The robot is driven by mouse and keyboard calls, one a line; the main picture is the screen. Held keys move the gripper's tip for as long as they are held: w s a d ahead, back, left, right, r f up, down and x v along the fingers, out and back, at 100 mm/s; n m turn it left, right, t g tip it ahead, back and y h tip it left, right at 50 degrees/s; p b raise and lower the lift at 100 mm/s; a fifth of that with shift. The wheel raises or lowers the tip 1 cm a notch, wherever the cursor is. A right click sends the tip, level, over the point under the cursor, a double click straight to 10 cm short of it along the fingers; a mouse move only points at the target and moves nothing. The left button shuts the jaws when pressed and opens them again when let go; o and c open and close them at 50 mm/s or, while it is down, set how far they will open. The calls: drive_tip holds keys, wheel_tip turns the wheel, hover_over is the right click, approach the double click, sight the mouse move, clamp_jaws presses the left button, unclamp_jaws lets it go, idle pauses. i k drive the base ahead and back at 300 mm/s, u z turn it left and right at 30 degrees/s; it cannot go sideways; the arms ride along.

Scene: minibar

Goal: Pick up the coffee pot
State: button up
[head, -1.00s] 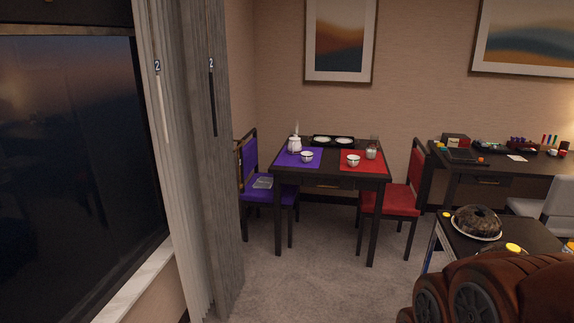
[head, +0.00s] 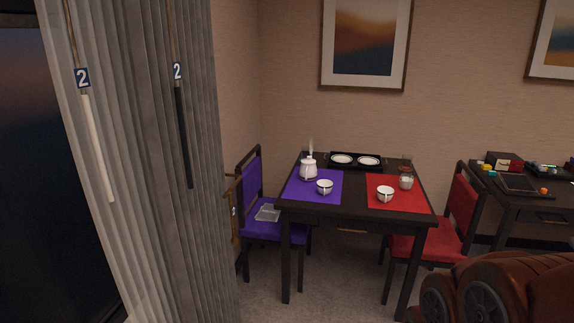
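A small white pot (head: 308,169), which looks like the coffee pot, stands upright on the purple mat (head: 305,194) on the dark table (head: 352,212). A pale wisp like steam rises above it. A white cup (head: 325,187) stands beside it to the front right. Any handle on the pot is too small to make out.
A red mat (head: 396,206) holds another cup (head: 385,194) and a glass jar (head: 406,182). A black tray (head: 369,154) with plates lies behind. A purple chair (head: 272,227) and a red chair (head: 463,205) flank the table. Grey curtains (head: 150,240) hang at left.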

sight(308, 170)
drive_tip(key=i, duration=3.1)
drive_tip(key=u, duration=1.35)
